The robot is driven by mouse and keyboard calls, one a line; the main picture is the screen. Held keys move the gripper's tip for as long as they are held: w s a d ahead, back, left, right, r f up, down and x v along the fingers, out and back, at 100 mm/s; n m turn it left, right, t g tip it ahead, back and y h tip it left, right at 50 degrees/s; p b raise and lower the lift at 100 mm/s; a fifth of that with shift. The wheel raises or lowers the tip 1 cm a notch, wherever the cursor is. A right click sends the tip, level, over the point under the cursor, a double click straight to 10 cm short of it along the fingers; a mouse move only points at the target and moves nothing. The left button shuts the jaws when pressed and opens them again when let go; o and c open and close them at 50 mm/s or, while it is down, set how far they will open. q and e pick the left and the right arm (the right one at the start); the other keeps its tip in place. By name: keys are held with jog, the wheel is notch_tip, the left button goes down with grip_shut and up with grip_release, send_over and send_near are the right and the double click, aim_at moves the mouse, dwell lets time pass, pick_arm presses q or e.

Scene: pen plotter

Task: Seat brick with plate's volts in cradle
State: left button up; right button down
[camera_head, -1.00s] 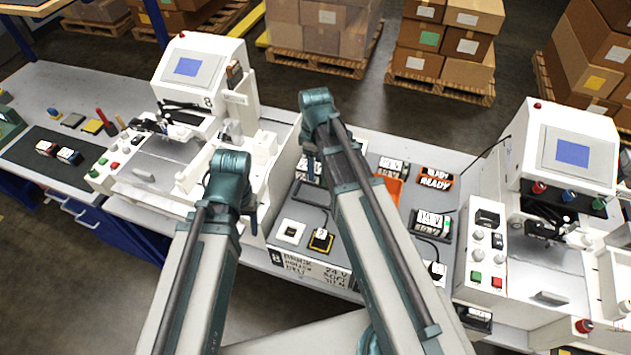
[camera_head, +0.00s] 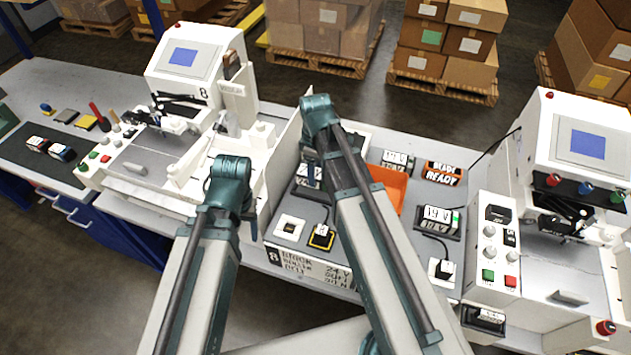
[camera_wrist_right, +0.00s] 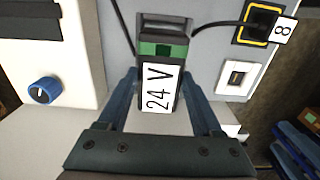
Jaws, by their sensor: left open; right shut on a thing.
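A dark brick with a white "24 V" label (camera_wrist_right: 158,88) and a green strip is between the blue fingers of my right gripper (camera_wrist_right: 165,100). The gripper is shut on it. A grey piece (camera_wrist_right: 163,20) shows beyond the brick's top; I cannot tell whether they touch or whether it is a cradle.
White machines stand on both sides.

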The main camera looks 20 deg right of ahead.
jog(key=shift+f+b, duration=1.75)
jog(key=shift+f, duration=0.05)
jog(key=shift+f, duration=0.2)
jog(key=shift+c, duration=0.2)
grip_release()
jog(key=shift+r, duration=0.2)
